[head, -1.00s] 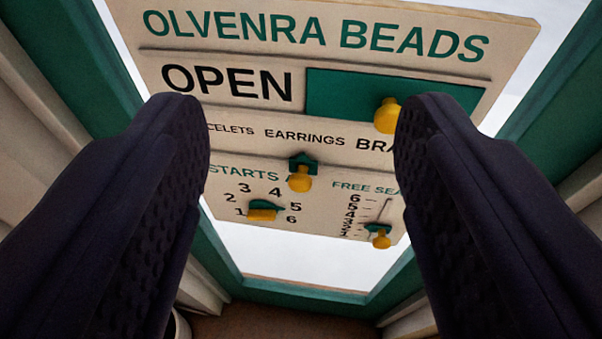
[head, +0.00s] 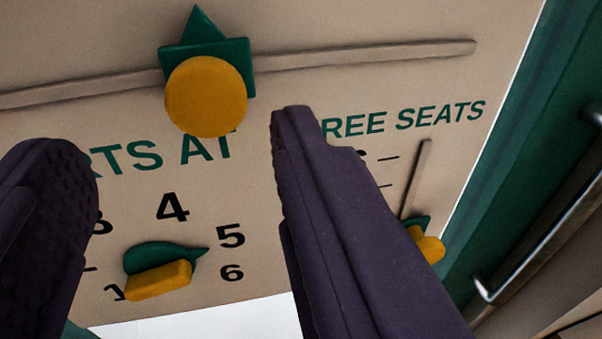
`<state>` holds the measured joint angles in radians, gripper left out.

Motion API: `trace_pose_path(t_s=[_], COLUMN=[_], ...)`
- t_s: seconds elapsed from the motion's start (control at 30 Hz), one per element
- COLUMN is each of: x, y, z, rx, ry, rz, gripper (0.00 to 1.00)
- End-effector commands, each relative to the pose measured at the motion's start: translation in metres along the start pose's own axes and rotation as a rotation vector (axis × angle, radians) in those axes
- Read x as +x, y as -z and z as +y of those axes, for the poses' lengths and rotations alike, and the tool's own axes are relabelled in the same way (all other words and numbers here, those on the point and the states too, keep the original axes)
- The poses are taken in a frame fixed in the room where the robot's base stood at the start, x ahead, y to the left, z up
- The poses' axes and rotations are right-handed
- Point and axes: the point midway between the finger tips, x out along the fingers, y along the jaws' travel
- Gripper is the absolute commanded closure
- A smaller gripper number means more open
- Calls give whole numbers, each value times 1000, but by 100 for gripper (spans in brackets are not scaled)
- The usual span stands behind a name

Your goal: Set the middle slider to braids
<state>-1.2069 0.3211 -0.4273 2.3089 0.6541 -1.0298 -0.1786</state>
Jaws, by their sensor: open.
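The middle slider is a round yellow knob (head: 205,98) on a green block with a pointer (head: 200,38) aimed up. It sits on a long horizontal slot (head: 370,56), with slot showing on both sides. The words above the slot are out of view now; a second ago the pointer stood under EARRINGS, with a word starting "BRA" to its right. My gripper (head: 172,132) is open and empty. The knob appears between the fingers in the picture, just above the level of the tips and nearer the right finger. I see no contact.
Below are a dial with a yellow grip (head: 158,280) among numbers, and a small vertical slider with a yellow knob (head: 428,246) under FREE SEATS, partly behind my right finger. A metal handle (head: 540,230) and green frame stand at the right.

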Motion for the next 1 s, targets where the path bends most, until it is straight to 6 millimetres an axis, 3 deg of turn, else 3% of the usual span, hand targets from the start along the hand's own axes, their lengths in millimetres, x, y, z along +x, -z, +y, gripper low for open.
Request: trace_pose_path(t_s=[0.07,0.17,0.53,0.87,0.9,1.0], x=[-6,0,60,69,69,68], y=[-2,-3,-2,-1,-1,-1], z=[-4,-3,-3,-3,-3,-3], rx=[-25,-32,-29,-28,-29,-29], ry=[-3,-7,-7,-5,-5,-5], rz=[16,26,26,24,24,24], gripper=[43,43,43,43,45,68])
